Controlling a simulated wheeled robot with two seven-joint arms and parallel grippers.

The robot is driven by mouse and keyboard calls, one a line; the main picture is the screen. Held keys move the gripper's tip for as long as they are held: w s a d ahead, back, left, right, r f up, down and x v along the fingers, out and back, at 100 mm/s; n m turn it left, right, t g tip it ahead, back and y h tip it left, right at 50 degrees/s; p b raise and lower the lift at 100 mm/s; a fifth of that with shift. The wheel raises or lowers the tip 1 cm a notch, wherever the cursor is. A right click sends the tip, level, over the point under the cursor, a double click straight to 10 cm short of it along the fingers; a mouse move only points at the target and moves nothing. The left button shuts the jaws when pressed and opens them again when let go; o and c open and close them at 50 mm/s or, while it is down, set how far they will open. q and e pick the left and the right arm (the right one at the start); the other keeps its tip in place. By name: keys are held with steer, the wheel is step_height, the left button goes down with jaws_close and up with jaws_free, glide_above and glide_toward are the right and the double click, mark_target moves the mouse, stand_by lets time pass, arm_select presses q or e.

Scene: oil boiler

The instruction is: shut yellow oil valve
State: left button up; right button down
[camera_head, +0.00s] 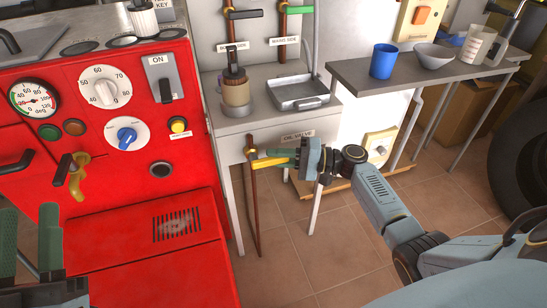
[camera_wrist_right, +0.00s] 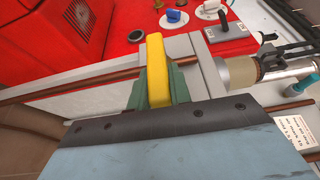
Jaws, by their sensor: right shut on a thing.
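The yellow oil valve handle (camera_head: 266,162) sits on a thin brown pipe (camera_head: 256,210) below the grey counter, beside the "OIL VALVE" label (camera_head: 297,135). The handle points right from the pipe, roughly level. My right gripper (camera_head: 284,155) reaches it from the right and is shut on it. In the right wrist view the yellow handle (camera_wrist_right: 156,65) stands between the green fingers, which hide its lower part. My left gripper (camera_head: 28,215) is at the lower left in front of the red boiler, its green fingers apart with nothing between them.
The red boiler (camera_head: 110,215) fills the left, with dials, a switch and a brass tap (camera_head: 77,178). The counter (camera_head: 235,120) holds a metal tray (camera_head: 298,92). A grey shelf (camera_head: 440,72) at right carries a blue cup (camera_head: 384,61) and a bowl (camera_head: 434,55).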

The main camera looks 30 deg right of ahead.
stand_by(0.4)
steer(key=c, duration=1.3)
jaws_free()
steer(key=shift+s+d, duration=0.25)
steer(key=shift+d, duration=0.1)
arm_select(q)
step_height(320, 180, down, 6)
steer(key=w+g+y+p, duration=0.1)
steer(key=w+g+p, duration=0.1)
steer(key=g, duration=0.2)
steer(key=shift+a+y, duration=0.25)
steer(key=shift+y, duration=0.05)
arm_select(e)
steer(key=v, duration=1.2)
steer(key=shift+s+d+f, duration=0.15)
steer(key=shift+d, duration=0.05)
steer(key=shift+s, duration=0.1)
